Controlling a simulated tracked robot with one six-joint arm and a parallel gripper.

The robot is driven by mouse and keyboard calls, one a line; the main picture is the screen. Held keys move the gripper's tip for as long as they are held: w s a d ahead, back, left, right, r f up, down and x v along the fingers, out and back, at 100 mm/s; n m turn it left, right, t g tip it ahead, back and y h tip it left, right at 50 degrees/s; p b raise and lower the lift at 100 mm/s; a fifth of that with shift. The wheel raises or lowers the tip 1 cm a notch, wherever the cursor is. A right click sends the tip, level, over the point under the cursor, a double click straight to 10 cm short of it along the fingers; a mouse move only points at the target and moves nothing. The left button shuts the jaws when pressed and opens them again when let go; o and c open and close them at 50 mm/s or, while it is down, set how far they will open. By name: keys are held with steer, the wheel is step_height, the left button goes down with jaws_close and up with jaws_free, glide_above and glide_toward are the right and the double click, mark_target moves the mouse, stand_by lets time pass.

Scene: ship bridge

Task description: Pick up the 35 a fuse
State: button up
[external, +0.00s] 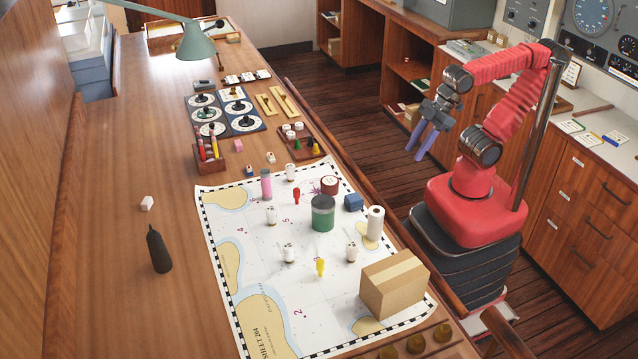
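Several small white cylinders that look like fuses stand upright on the sea chart (225,290). One fuse (291,172) is near the chart's far edge, another fuse (271,215) is left of the green jar, and a third fuse (289,253) is nearer the camera. Another white fuse (351,252) stands left of the cardboard box. Their markings are too small to read, so I cannot tell which is the 35 A one. My gripper (414,155) hangs above the floor, right of the table and apart from everything. Its two bluish fingers are spread, with nothing between them.
A green jar (322,214), pink cylinder (266,185), white roll (375,223), blue block (353,202), red peg (296,195) and yellow peg (320,267) crowd the chart. A cardboard box (393,285) and raised table rail (345,163) are nearby. A dark bottle (159,252) stands left.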

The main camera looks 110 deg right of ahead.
steer(key=shift+o, duration=1.4)
steer(key=w+d+r+t+h, duration=0.15)
steer(key=w+d, duration=0.25)
steer(key=w, duration=0.5)
steer(key=w+d+r+t, duration=0.3)
steer(key=w, duration=0.6)
steer(key=w+d+r+t+h, duration=0.15)
steer(key=w+d, duration=0.25)
steer(key=w, duration=0.4)
steer(key=w+a+f+n+y, duration=0.5)
steer(key=w+f+y, duration=0.4)
steer(key=w+f, duration=0.1)
steer(key=shift+w+a+n+y, duration=0.3)
steer(key=shift+n, duration=0.1)
